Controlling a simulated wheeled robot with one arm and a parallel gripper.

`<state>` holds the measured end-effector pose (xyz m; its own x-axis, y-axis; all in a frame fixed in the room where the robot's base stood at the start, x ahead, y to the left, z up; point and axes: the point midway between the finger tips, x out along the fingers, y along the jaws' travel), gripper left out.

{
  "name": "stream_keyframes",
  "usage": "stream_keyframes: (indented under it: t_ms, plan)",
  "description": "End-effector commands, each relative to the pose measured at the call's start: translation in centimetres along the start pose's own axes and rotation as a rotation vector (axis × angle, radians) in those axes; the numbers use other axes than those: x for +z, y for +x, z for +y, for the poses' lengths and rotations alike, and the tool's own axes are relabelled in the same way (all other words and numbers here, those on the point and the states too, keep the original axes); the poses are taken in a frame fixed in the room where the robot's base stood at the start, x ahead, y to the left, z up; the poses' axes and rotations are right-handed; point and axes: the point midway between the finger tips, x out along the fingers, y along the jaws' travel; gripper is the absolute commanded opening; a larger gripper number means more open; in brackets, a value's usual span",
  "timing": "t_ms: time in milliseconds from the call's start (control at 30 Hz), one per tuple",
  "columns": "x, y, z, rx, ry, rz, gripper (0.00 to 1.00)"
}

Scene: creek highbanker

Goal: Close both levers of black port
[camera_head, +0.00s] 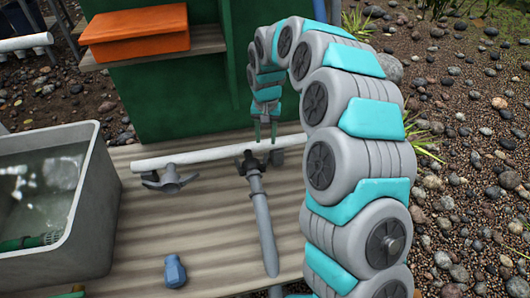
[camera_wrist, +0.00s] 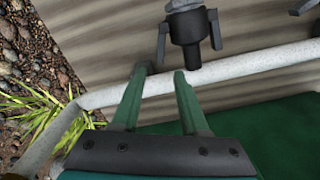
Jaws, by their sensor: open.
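The black port (camera_wrist: 190,42) sits at the end of a grey pipe (camera_head: 264,222), beside the white pipe (camera_head: 215,155). In the wrist view it has a grey lever on each side: a left lever (camera_wrist: 162,42) and a right lever (camera_wrist: 214,29). Both point toward the white pipe; I cannot tell how far each is swung. The port also shows in the head view (camera_head: 249,162), small, its levers hard to make out. My gripper (camera_head: 266,141) is open and empty, just above the white pipe near the port. In the wrist view its green fingers (camera_wrist: 164,72) point toward the port's left lever, apart from it.
A grey fitting with handles (camera_head: 170,180) is left of the port on the white pipe. A water-filled tub (camera_head: 85,215) stands at left, a blue object (camera_head: 175,271) lies in front, and a green panel (camera_head: 175,100) rises behind. The corrugated deck (camera_head: 215,225) is mostly clear.

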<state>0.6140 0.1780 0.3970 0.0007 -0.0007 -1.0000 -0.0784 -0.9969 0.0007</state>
Motion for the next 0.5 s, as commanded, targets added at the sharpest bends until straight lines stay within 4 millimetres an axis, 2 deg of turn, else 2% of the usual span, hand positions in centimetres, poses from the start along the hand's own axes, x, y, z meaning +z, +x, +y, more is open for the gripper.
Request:
stream_keyframes:
  t_ms: [167, 500]
  plan:
    - [0.1, 1.7, 0.0, 0.001, -0.003, -0.004, 0.44]
    - [0.2, 6.8, 0.0, 0.002, -0.005, -0.006, 0.44]
